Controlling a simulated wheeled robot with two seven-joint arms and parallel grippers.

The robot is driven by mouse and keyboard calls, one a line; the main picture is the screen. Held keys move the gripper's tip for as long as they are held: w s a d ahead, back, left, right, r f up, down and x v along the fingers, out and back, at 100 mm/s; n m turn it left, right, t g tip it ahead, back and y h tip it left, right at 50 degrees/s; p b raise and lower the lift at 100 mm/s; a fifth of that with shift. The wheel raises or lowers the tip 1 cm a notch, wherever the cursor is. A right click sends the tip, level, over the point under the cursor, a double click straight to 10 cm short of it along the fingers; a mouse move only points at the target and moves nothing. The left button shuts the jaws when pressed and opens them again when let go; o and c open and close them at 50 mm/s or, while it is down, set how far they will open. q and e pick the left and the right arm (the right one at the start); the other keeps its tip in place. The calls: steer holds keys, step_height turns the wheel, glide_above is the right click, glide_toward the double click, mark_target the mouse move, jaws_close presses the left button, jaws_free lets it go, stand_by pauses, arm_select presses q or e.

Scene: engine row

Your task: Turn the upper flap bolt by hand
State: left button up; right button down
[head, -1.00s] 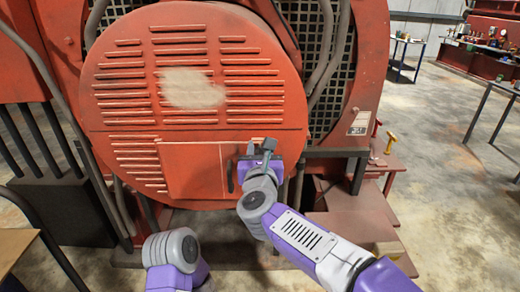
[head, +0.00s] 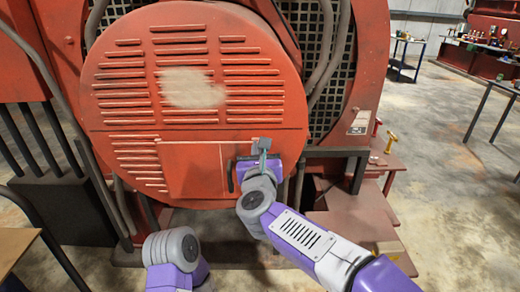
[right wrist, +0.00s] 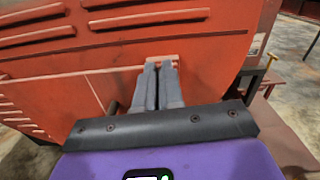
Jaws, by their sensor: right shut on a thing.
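A dark bar handle (head: 230,176) stands on the flap. My right gripper (head: 264,144) is at the flap's upper right corner. In the right wrist view its two grey fingers (right wrist: 161,66) are close together against the red face, shut on the upper flap bolt. The bolt itself is hidden by the fingertips. My left gripper is out of view; only a part of my left arm shows at the bottom.
Hoses and a dark grille (head: 305,60) lie right of the cover. A red step (head: 355,212) and a small stand with a yellow-handled part (head: 391,142) are at the right. Concrete floor (head: 450,200) is open further right.

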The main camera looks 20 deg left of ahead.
steer(key=n, duration=0.3)
steer(key=a+n+p, duration=0.1)
steer(key=n, duration=0.1)
steer(key=n+p, duration=0.1)
steer(key=n, duration=0.2)
steer(key=shift+s+a+f+n, duration=0.3)
steer(key=shift+a+f, duration=0.05)
steer(key=n+p, duration=0.1)
steer(key=n, duration=0.3)
steer(key=shift+s+a+f+n+p, duration=0.1)
steer(key=shift+a+f+n+p, duration=0.1)
steer(key=shift+f+n+p, duration=0.15)
steer(key=shift+w+d+f+n+p, duration=0.15)
steer(key=shift+d+f+n+p, duration=0.75)
steer(key=shift+n, duration=2.7)
steer(key=shift+w+a+f+n+p, duration=0.1)
steer(key=shift+f+n+p, duration=0.15)
steer(key=shift+n+p, duration=2.35)
steer(key=shift+w+d+f+n+p, duration=0.15)
steer(key=shift+d+f+n+p, duration=0.3)
steer(key=shift+n, duration=4.1)
steer(key=shift+f, duration=0.1)
